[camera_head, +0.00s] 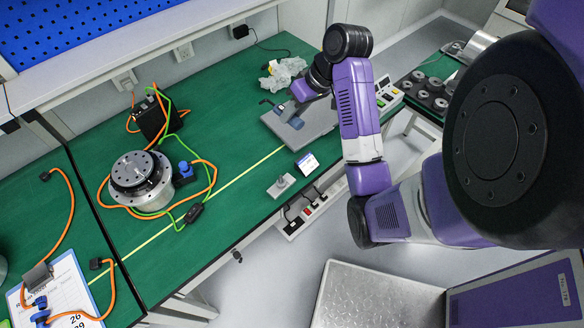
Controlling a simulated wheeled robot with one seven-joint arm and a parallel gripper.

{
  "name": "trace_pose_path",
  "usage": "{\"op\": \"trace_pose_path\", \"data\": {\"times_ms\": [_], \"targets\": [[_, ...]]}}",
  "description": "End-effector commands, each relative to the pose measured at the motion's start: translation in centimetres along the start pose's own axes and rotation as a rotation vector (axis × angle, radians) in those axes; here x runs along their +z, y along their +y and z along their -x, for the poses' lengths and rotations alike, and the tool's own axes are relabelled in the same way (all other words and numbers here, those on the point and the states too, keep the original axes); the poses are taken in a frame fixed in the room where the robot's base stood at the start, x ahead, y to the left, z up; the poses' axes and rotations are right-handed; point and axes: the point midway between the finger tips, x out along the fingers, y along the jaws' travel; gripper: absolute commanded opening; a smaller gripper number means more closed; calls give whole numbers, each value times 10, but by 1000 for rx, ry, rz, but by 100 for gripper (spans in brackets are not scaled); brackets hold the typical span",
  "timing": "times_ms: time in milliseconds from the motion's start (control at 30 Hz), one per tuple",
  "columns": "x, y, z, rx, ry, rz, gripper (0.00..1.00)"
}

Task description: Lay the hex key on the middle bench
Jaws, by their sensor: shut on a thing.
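My gripper (287,113) is over the grey plate at the far right part of the green middle bench (240,180). Its fingers are small and partly hidden by the wrist. It is shut on a thin dark piece (266,102) that sticks out to the left, which looks like the hex key. Its full shape is too small to make out. I cannot tell whether it touches the plate below.
The grey plate (322,122) lies under my gripper. A clear plastic bag (283,72) lies behind it. A small display (307,163) and a grey block (281,185) stand near the front edge. A round actuator (141,180) with cables is left; bare green surface lies between.

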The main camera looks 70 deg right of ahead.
Motion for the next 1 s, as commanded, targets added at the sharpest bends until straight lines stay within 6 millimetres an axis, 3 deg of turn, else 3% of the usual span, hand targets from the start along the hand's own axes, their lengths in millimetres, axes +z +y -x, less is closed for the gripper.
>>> {"op": "trace_pose_path", "data": {"times_ms": [100,267,1000], "targets": [[2,7,4,-1,4,-9,0],[9,12,-13,-3,3,-8,0],[58,46,-128,0,2,-13,0]]}}
